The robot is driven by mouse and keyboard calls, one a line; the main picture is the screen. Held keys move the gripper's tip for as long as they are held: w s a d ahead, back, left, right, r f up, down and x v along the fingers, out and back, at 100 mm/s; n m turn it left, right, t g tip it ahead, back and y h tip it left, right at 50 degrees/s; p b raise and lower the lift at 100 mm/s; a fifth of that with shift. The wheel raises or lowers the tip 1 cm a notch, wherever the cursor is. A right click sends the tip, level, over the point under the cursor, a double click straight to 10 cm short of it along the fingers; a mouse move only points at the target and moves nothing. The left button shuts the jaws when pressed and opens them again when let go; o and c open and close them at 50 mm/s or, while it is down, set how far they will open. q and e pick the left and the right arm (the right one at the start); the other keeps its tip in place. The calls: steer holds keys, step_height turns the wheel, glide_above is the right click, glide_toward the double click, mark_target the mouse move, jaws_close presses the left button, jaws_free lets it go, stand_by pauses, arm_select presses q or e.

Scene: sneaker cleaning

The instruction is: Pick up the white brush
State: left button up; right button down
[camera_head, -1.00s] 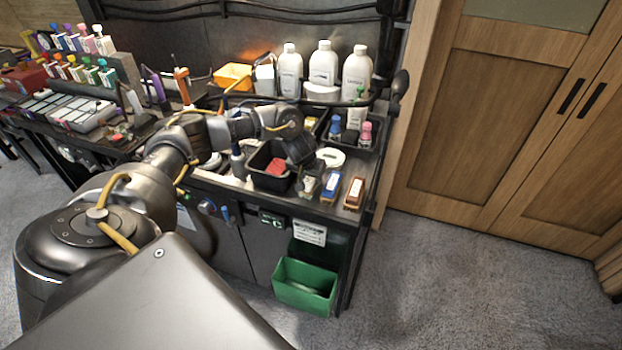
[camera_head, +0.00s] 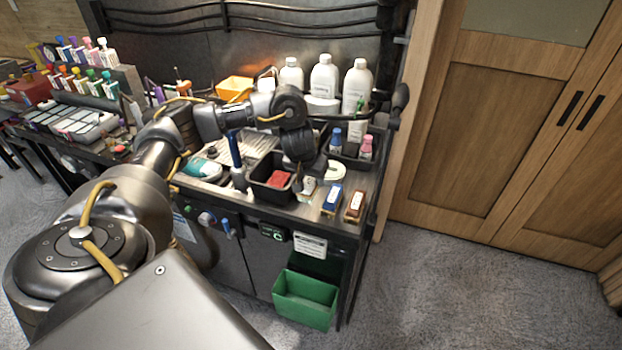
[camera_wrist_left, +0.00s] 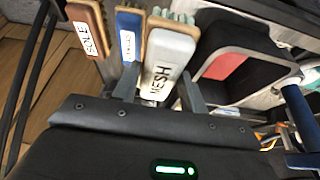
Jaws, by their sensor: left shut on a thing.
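The white brush (camera_wrist_left: 170,58), marked MESH, sits between the two fingers of my left gripper (camera_wrist_left: 160,92) in the left wrist view. The gripper is shut on it. In the head view the white brush (camera_head: 306,187) shows only partly under my left gripper (camera_head: 304,170), beside the black bin near the bench's front edge. A blue brush (camera_wrist_left: 128,38) and a brown brush marked SOLE (camera_wrist_left: 88,30) lie to its left in the wrist view. My right gripper is not in view.
A black bin (camera_head: 262,190) with a red thing inside is left of the brush. The blue brush (camera_head: 331,199) and brown brush (camera_head: 355,203) lie to its right. White bottles (camera_head: 325,78) stand behind. A green bin (camera_head: 305,300) hangs below the bench front.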

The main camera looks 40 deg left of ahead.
arm_select(q)
steer(key=s+d+r+p, duration=0.1)
steer(key=s, duration=0.1)
steer(key=s+d+r+p, duration=0.1)
steer(key=s+d+r, duration=0.1)
steer(key=s, duration=0.1)
steer(key=s+d+r+p, duration=0.1)
steer(key=s+d+p, duration=0.1)
steer(key=shift+s+d+r, duration=0.2)
steer(key=shift+s+d, duration=0.05)
steer(key=o, duration=0.4)
steer(key=shift+c, duration=0.8)
